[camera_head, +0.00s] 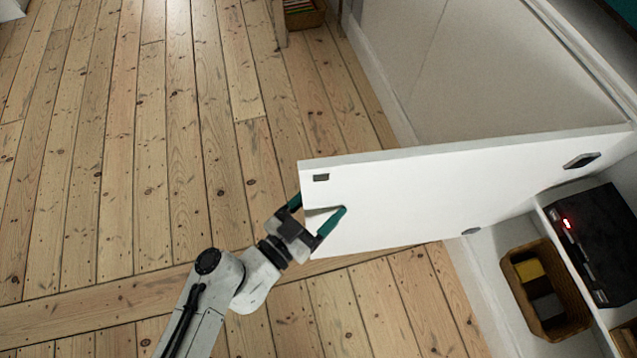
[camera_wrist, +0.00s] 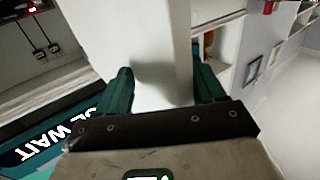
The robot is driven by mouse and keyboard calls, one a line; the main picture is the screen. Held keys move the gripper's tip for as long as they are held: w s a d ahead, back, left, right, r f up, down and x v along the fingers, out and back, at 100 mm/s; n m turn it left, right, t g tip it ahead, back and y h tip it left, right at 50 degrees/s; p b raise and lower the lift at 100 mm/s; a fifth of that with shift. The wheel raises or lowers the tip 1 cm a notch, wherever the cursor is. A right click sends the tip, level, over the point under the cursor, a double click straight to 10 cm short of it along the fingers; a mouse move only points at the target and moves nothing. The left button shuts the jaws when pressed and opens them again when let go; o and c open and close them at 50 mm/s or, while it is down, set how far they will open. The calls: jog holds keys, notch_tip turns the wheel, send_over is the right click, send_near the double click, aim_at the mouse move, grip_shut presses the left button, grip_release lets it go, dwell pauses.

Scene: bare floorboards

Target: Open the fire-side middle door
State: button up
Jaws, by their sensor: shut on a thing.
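The white cabinet door (camera_head: 440,190) stands swung out from the cabinet, with its dark hinges at the right end and a small dark plate near its free edge. My gripper (camera_head: 320,208) is at that free edge, one teal finger on the inner face and the other on the far side, mostly hidden. In the wrist view the door (camera_wrist: 155,35) runs between the two fingers of my gripper (camera_wrist: 163,85), which is shut on it. The door's handle is not visible.
The open compartment holds a wicker basket (camera_head: 520,275) with yellow and grey contents and a black box (camera_head: 603,240) with a red light. A white panel (camera_head: 400,60) lies beyond the door. Bare floorboards (camera_head: 130,150) to the left are clear. Another basket (camera_head: 303,18) is at the top.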

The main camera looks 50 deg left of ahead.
jog(key=s, duration=1)
jog(key=shift+s+d, duration=0.35)
jog(key=shift+s, duration=0.05)
